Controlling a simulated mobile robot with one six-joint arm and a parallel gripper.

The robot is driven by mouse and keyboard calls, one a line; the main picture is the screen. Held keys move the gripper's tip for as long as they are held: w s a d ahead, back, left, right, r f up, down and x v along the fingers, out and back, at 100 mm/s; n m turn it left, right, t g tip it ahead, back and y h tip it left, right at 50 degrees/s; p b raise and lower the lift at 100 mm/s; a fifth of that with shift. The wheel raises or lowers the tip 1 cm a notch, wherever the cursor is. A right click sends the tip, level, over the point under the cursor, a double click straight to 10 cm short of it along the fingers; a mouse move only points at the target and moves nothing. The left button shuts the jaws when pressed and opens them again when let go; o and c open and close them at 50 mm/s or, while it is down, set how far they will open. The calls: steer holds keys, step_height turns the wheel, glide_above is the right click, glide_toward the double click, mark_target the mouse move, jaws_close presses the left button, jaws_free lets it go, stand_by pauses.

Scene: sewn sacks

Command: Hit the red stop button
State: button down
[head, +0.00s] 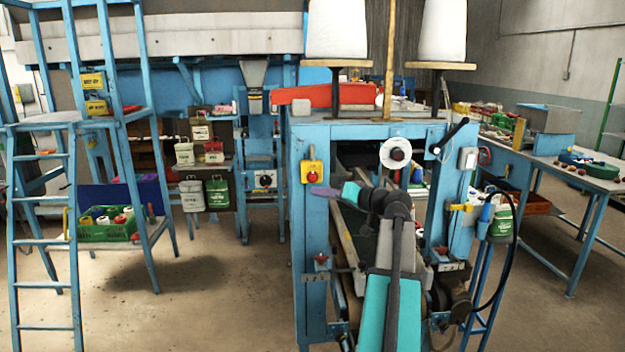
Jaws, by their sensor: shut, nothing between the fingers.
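The red stop button (312,177) sits on a yellow box fixed to the blue left post of the machine, left of centre in the head view. My gripper (316,190) shows as a small purple end pointing left, just below the button in the picture. Its fingers are shut with nothing between them. The tip overlaps the lower edge of the yellow box or lies very near it. I cannot tell whether it touches the box or the button.
The blue machine frame (306,262) stands around my arm, with a conveyor inside it. A white reel (395,153) is right of the button. Open floor (215,290) lies to the left.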

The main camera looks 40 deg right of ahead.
mark_target(317, 180)
steer(key=w+d, duration=0.5)
steer(key=w, duration=0.1)
steer(key=shift+w+d, duration=0.35)
steer(key=shift+w, duration=0.05)
stand_by(0.4)
steer(key=shift+w+d+b, duration=0.6)
steer(key=shift+w+b, duration=0.1)
steer(key=shift+b, duration=0.05)
stand_by(3.4)
steer(key=shift+s+a, duration=0.1)
steer(key=shift+s, duration=0.05)
steer(key=shift+s+a+b, duration=0.35)
steer(key=shift+s+a, duration=0.15)
steer(key=shift+s, duration=0.1)
stand_by(0.5)
steer(key=shift+s+a+b, duration=0.45)
steer(key=shift+s+a, duration=1.15)
steer(key=shift+s, duration=0.3)
